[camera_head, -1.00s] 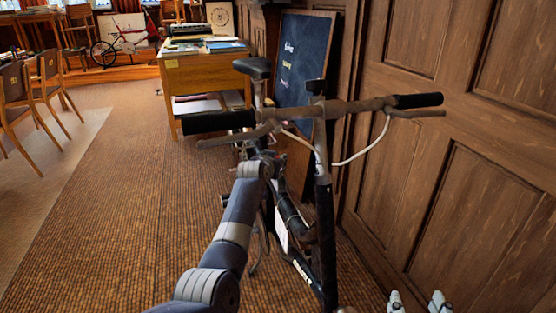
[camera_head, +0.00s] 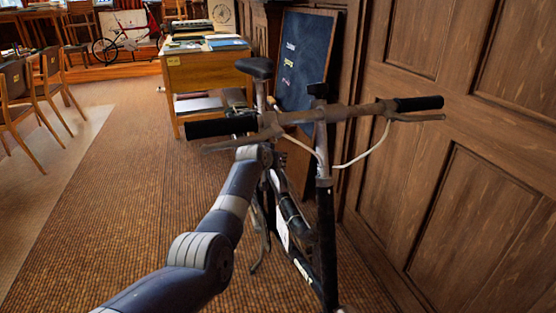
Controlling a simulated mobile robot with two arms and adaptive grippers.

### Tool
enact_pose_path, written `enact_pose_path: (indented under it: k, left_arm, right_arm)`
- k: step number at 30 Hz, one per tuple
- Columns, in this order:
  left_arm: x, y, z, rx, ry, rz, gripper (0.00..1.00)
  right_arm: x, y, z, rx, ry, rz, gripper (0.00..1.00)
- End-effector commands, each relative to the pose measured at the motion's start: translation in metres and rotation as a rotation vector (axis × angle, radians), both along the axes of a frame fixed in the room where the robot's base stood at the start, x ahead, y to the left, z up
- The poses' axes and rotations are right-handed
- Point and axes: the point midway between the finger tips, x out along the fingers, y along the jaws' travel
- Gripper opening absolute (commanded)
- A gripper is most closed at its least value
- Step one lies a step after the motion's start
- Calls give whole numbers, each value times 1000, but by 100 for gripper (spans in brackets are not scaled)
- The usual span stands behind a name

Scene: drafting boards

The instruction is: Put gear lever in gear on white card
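A dark bicycle with brown-stained handlebars (camera_head: 345,112) stands close in front of me, beside the wood panelling. A small white card (camera_head: 282,232) shows on its frame, partly covered by dark tubes. I cannot make out a gear lever. My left arm comes in from the bottom and reaches up to the left half of the handlebars. No fingers of my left gripper can be made out beyond the arm's far end, among the bicycle parts. My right gripper is not in view.
A wooden desk (camera_head: 205,75) with papers stands behind the bicycle. A blackboard (camera_head: 305,60) leans by the panelled wall (camera_head: 480,150) on the right. Chairs (camera_head: 18,95) stand at the left. The carpet (camera_head: 100,220) on the left is clear.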

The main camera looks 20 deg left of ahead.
Motion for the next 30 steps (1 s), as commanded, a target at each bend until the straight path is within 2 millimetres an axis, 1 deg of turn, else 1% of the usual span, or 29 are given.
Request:
enact_pose_path:
  k: [12,13,14,15,16,30]
  left_arm:
    - [0,1,-1,0,4,1,0]
    - [0,1,-1,0,4,1,21]
    - [0,1,-1,0,4,1,28]
    - [0,1,-1,0,4,1,37]
    - [0,1,-1,0,3,1,40]
    - [-2,1,2,-1,2,0,40]
  right_arm:
    - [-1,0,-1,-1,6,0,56]
    - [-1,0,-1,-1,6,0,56]
    - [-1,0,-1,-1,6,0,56]
    - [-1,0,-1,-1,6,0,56]
    - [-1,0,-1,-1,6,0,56]
    - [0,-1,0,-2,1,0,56]
